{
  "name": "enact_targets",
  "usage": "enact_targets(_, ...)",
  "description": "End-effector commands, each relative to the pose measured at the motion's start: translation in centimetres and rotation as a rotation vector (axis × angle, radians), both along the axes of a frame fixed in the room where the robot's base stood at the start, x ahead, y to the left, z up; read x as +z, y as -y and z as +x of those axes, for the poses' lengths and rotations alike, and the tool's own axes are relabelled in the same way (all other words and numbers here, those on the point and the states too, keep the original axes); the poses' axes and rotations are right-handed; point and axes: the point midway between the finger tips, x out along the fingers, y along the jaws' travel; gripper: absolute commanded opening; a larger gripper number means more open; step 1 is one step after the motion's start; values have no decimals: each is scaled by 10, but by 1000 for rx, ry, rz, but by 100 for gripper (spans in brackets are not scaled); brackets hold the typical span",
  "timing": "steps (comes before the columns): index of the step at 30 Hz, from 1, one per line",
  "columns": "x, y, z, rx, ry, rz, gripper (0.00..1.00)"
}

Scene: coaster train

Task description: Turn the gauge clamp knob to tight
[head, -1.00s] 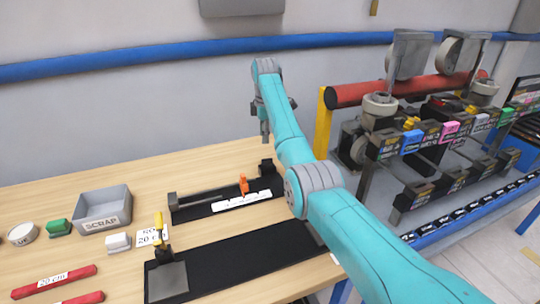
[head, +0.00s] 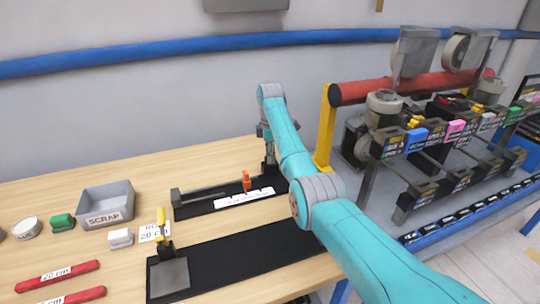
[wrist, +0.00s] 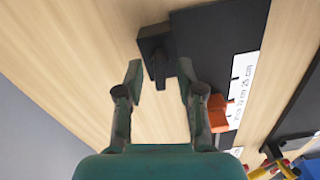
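The gauge is a black board (head: 210,208) with a white scale strip (head: 245,197) and an orange stop (head: 246,180). Its dark clamp block stands at the board's right end, partly behind my gripper (head: 268,152) in the head view. In the wrist view the block (wrist: 153,38) shows a dark bar-shaped knob (wrist: 159,72) pointing along my fingers. My gripper (wrist: 160,72) is open, with one fingertip on each side of the knob and visible gaps between. The orange stop (wrist: 217,112) lies just right of the right finger. I cannot read any tight mark.
A second black fixture (head: 240,262) with a yellow-handled clamp (head: 161,225) lies in front. A grey scrap bin (head: 107,205), green block (head: 62,221), white block (head: 121,238) and red bars (head: 57,276) sit left. A machine with a red roller (head: 405,88) stands right.

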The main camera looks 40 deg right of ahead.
Motion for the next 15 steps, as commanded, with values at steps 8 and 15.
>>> enact_targets(8,-3,0,0,0,1,0,38)
enact_targets(15,-3,0,0,0,1,0,0)
